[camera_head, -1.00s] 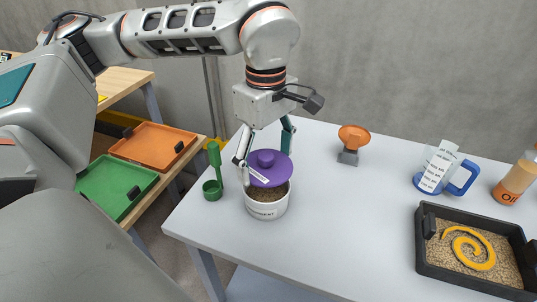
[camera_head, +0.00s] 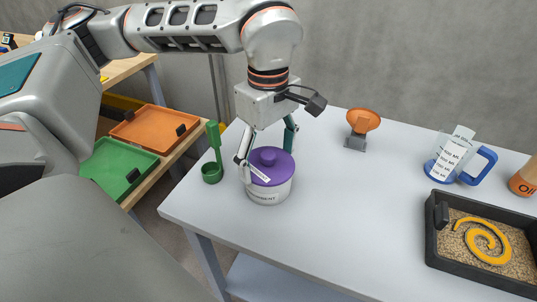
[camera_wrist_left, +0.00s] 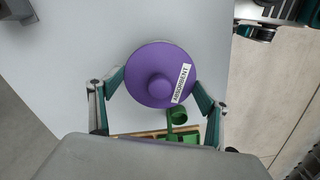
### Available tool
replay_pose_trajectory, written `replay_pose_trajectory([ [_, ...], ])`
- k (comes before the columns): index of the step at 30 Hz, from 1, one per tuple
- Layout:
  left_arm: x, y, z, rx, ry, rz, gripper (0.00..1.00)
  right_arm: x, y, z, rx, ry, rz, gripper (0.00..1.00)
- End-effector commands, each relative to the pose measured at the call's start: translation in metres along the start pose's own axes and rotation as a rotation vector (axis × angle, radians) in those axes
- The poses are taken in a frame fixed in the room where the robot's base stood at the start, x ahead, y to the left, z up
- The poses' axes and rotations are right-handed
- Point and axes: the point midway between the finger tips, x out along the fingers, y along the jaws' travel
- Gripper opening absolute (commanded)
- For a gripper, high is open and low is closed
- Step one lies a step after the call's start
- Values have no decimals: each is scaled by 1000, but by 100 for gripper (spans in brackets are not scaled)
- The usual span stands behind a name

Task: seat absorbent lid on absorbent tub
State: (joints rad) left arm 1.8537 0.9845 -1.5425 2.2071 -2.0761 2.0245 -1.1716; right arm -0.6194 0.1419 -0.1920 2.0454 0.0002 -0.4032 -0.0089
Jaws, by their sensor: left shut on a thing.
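The purple absorbent lid (camera_head: 271,171) has a round knob and a white label. It lies level over the mouth of the white absorbent tub (camera_head: 269,195), which stands near the table's front left corner. No gap shows between lid and tub rim from here, though I cannot tell whether it is pressed fully down. My left gripper (camera_head: 268,160) is shut on the lid, with one finger on each side of it. In the left wrist view the lid (camera_wrist_left: 150,75) lies between the fingers and hides the tub.
An orange funnel-like piece (camera_head: 362,120), a measuring jug (camera_head: 447,160), an oil bottle (camera_head: 524,180) and a black tray of granules (camera_head: 437,250) are farther right. The table's middle is clear.

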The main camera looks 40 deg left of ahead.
Motion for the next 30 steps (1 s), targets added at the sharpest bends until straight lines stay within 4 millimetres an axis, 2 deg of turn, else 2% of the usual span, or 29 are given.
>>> replay_pose_trajectory([
  [14,4,0,0,0,0,-1,60,0,-1,2,2,-2,-2,31],
  [15,4,0,0,0,0,-1,82,0,-2,2,2,-2,-3,31],
  [17,4,0,0,0,0,-1,96,0,-2,2,2,-2,-3,31],
  [30,-2,1,0,-1,0,2,96,-1,-3,3,2,-5,-6,31],
])
